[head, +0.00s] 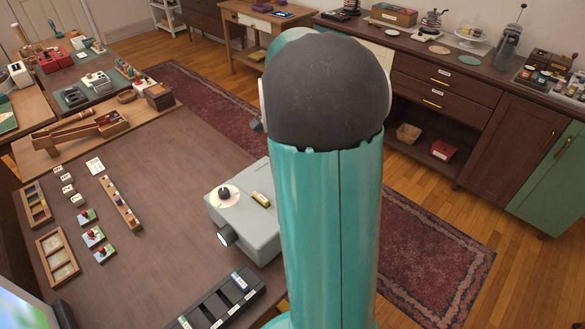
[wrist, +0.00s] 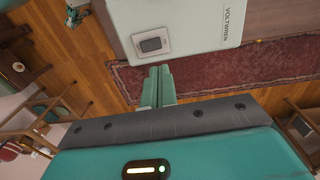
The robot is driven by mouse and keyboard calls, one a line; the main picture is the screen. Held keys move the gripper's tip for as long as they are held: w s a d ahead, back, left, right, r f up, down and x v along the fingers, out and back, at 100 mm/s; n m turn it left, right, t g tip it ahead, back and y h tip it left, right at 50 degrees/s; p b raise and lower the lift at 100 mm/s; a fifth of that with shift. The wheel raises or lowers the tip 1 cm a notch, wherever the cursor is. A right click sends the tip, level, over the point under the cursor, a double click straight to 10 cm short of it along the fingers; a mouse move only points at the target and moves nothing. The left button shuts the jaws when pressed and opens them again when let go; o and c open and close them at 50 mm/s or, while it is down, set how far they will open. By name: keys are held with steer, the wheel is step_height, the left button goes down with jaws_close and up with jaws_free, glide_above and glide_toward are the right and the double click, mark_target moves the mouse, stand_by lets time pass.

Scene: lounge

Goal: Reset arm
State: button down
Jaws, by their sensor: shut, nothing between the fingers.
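My teal arm fills the middle of the head view, with a dark round joint at its top. It hides what lies behind it, and my gripper's fingers do not show there. In the wrist view my gripper (wrist: 158,84) has its two pale green fingers together, with nothing held between them. I cannot tell whether that casing is part of my body.
A brown table (head: 150,190) on the left holds a grey projector (head: 245,219) close beside my arm, a black slotted tray (head: 218,303) and small trays. A dark sideboard (head: 480,100) stands at the back right. Rug and open floor lie between.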

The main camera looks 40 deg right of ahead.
steer(key=r, duration=0.4)
steer(key=shift+w+a+r, duration=0.1)
steer(key=shift+w, duration=0.3)
steer(key=s+a+r+n+t, duration=0.25)
steer(key=a+n, duration=0.25)
steer(key=a, duration=0.4)
steer(key=s+a+r+n+t, duration=0.15)
steer(key=a+r+n, duration=0.25)
steer(key=a, duration=0.4)
steer(key=s+a+n+t, duration=0.2)
steer(key=s+a+n, duration=0.6)
steer(key=a, duration=0.3)
steer(key=shift+s+a+f+n, duration=0.15)
steer(key=shift+s+n, duration=0.15)
steer(key=shift+s, duration=0.15)
